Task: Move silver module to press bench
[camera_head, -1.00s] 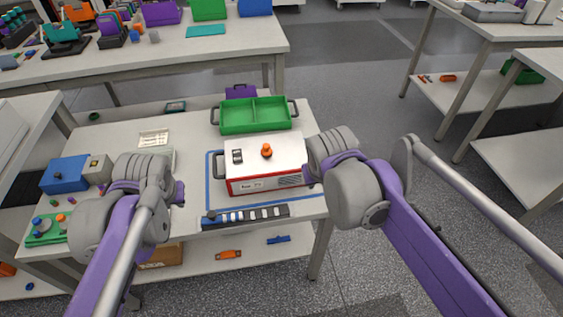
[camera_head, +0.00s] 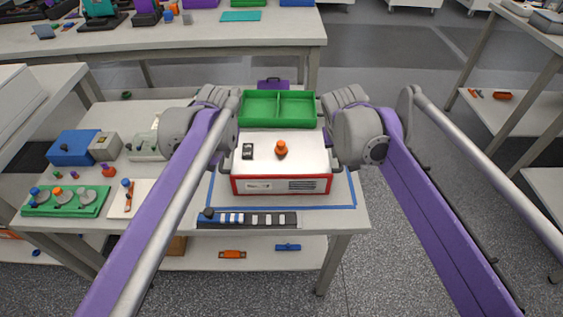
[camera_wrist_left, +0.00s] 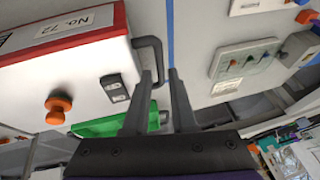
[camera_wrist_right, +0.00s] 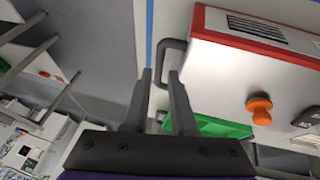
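The silver module (camera_head: 281,156) is a pale box with red trim, an orange knob and a black switch on top. It sits on the near bench (camera_head: 352,222) inside a blue outline. A dark handle is on each side. In the left wrist view, one handle (camera_wrist_left: 151,45) lies in line with the gap between my open left fingers (camera_wrist_left: 161,78). In the right wrist view, the other handle (camera_wrist_right: 168,52) lies in line with the gap between my open right fingers (camera_wrist_right: 160,78). Contact cannot be told. My arms hide the fingertips in the head view. I cannot tell which bench is the press bench.
A green tray (camera_head: 277,94) is right behind the module, and a strip of blue, white and dark blocks (camera_head: 247,219) is in front. A blue box (camera_head: 72,147) and a green fixture (camera_head: 66,209) stand left. Another bench (camera_head: 200,34) is behind; floor is open at right.

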